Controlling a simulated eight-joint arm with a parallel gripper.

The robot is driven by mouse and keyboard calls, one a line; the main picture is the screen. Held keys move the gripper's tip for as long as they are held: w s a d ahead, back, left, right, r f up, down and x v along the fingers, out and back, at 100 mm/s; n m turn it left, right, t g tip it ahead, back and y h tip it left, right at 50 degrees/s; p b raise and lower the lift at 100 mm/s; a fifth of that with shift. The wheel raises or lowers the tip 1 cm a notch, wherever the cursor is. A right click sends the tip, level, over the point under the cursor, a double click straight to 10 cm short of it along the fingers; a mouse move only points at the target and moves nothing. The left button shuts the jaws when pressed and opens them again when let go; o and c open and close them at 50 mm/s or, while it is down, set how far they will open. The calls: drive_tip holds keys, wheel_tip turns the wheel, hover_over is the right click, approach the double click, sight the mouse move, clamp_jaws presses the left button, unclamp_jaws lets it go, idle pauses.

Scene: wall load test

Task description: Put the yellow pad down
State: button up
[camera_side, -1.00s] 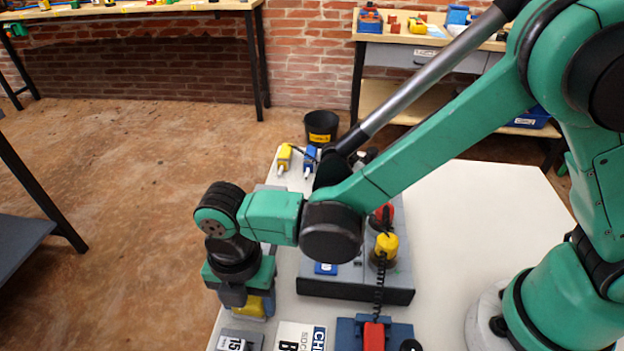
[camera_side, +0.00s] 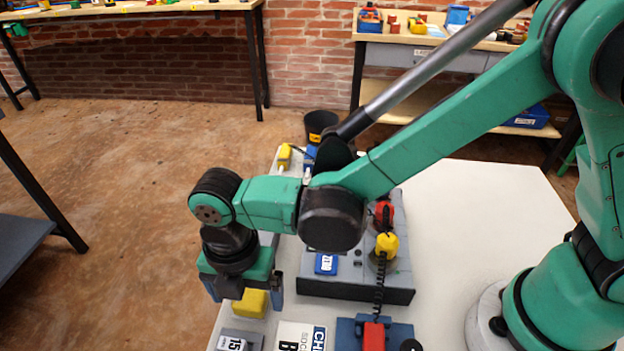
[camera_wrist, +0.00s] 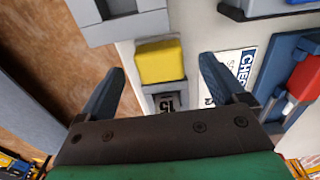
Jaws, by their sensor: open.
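The yellow pad (camera_side: 251,303) is a small block near the left edge of the white table, just behind the grey holder marked 15 (camera_side: 236,341). My gripper (camera_side: 240,293) is open above it in the side view, fingers spread to either side. In the wrist view the pad (camera_wrist: 160,62) lies beyond and between the open fingertips of my gripper (camera_wrist: 160,78), with nothing held between them. The pad appears to rest on a grey base, partly hidden by it and by my gripper in the side view.
A white card with printed letters (camera_side: 296,337) lies right of the pad. A blue cradle with a red handset (camera_side: 373,337) is further right. A grey box with red and yellow parts (camera_side: 356,284) stands behind. The table's right side (camera_side: 480,215) is clear.

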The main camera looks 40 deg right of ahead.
sight(249, 297)
wheel_tip(249, 297, up, 10)
drive_tip(key=d+r+m+t, duration=0.1)
drive_tip(key=d+m+t, duration=0.6)
drive_tip(key=d+m, duration=1.7)
drive_tip(key=m, duration=0.3)
drive_tip(key=shift+d+r, duration=0.25)
drive_tip(key=shift+s, duration=0.1)
drive_tip(key=shift+o, duration=0.6)
